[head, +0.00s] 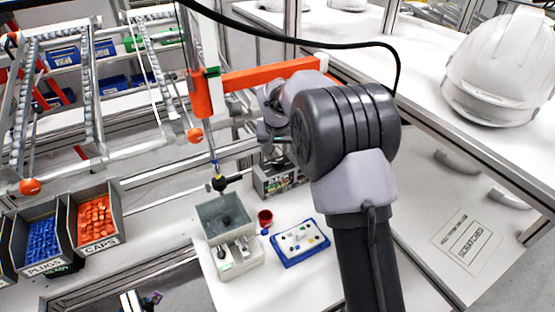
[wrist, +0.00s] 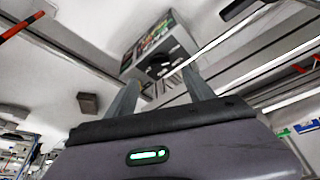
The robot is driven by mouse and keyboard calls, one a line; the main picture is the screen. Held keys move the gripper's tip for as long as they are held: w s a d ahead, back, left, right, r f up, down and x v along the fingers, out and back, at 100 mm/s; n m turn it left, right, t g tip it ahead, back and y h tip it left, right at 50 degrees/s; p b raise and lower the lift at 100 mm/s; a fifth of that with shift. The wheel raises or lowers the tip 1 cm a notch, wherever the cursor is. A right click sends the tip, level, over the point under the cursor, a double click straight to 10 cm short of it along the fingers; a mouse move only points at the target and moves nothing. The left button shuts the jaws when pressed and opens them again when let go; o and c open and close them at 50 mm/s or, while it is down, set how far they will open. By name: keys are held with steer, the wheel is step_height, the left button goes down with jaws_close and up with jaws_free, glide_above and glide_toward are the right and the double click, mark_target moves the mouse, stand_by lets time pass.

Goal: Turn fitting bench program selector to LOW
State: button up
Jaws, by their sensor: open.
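The program selector is a grey box with a dark round knob (wrist: 161,66) and a panel of coloured markings on its face. In the wrist view the box (wrist: 150,42) lies just beyond my fingertips. My gripper (wrist: 160,80) is open and empty, with one finger on each side of the knob in the picture. I cannot tell whether the fingers touch it. In the head view a grey box with a printed label (head: 272,183) stands on the bench, partly behind my arm. The knob and its setting cannot be read there.
An orange arm fixture (head: 265,75) reaches across above.

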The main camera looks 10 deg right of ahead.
mark_target(278, 163)
steer(key=x, duration=0.8)
steer(key=shift+w+f, duration=0.15)
steer(key=shift+f, duration=0.05)
steer(key=shift+b, duration=0.3)
jaws_close()
steer(key=shift+a+f+m+h+b, duration=0.1)
steer(key=shift+f+m+h+b, duration=0.1)
steer(key=shift+m+b, duration=0.4)
steer(key=shift+a+f+m+h+b, duration=0.1)
steer(key=shift+m+h+b, duration=0.1)
steer(key=shift+m+b, duration=0.35)
steer(key=shift+r+m+g+h+b, duration=0.15)
steer(key=shift+m+g+h+b, duration=0.25)
steer(key=shift+m, duration=0.65)
steer(key=shift+r, duration=0.15)
jaws_free()
